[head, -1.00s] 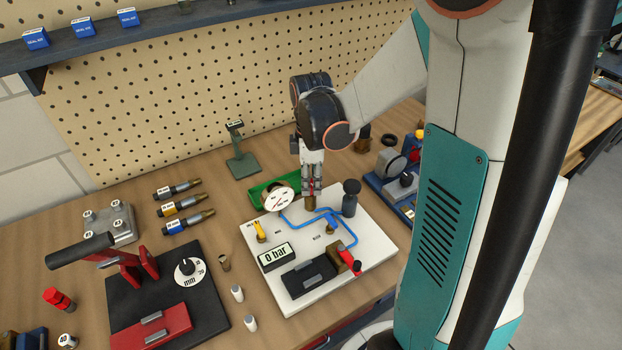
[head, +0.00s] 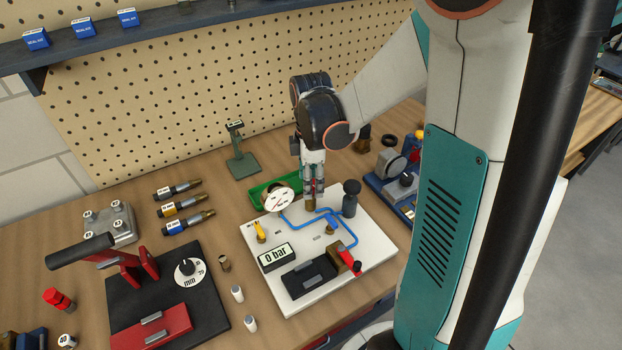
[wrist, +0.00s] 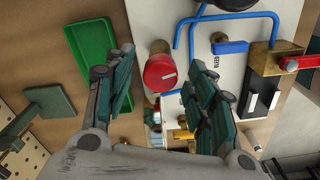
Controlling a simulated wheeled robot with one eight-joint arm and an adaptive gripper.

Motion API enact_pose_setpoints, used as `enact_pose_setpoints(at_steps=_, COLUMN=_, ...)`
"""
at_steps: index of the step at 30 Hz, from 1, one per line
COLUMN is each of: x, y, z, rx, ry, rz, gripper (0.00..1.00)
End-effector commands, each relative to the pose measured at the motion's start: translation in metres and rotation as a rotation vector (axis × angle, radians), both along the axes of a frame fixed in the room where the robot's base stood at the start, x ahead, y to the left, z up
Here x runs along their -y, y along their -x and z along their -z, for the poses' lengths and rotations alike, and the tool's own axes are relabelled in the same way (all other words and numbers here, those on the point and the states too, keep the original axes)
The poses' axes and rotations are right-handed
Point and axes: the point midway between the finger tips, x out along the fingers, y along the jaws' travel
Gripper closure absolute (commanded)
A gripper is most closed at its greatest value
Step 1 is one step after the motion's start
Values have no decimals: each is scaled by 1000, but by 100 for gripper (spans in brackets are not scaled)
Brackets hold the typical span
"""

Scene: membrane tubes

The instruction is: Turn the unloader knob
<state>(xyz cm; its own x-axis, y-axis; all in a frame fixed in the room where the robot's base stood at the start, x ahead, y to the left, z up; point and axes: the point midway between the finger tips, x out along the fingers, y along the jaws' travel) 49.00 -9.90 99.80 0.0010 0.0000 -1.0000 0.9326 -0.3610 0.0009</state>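The unloader knob, a round red knob with a white mark, shows in the wrist view (wrist: 160,72) on a brass body. In the head view its brass body (head: 310,204) stands on the white board, and the red part is mostly hidden by my fingers. My gripper (head: 314,191) points down over it from above. In the wrist view the fingers of my gripper (wrist: 157,78) are apart, one on each side of the red knob, with small gaps showing. I cannot tell how far down the fingers reach beside it.
The white board (head: 352,215) carries a gauge (head: 277,199), a display reading 0 bar (head: 277,257), blue pipes, a black-topped cylinder (head: 351,198) close right of the fingers and a red-handled valve (head: 350,263). A green tray (head: 263,191) lies behind the gauge.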

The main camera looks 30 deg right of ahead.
Motion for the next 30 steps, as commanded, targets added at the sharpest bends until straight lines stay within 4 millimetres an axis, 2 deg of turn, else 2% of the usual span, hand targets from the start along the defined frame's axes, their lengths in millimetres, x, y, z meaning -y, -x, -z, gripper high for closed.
enact_pose_setpoints(at_steps=7, x=0, y=0, z=0, rx=-1, ry=0, rz=0, gripper=49)
enact_pose_setpoints(at_steps=11, x=0, y=1, z=-7, rx=-1, ry=0, rz=0, gripper=49)
enact_pose_setpoints(at_steps=14, x=0, y=1, z=-20, rx=-1, ry=0, rz=0, gripper=49)
enact_pose_setpoints(at_steps=24, x=0, y=1, z=-85, rx=-1, ry=0, rz=0, gripper=49)
enact_pose_setpoints(at_steps=30, x=0, y=0, z=-110, rx=-1, ry=0, rz=0, gripper=49)
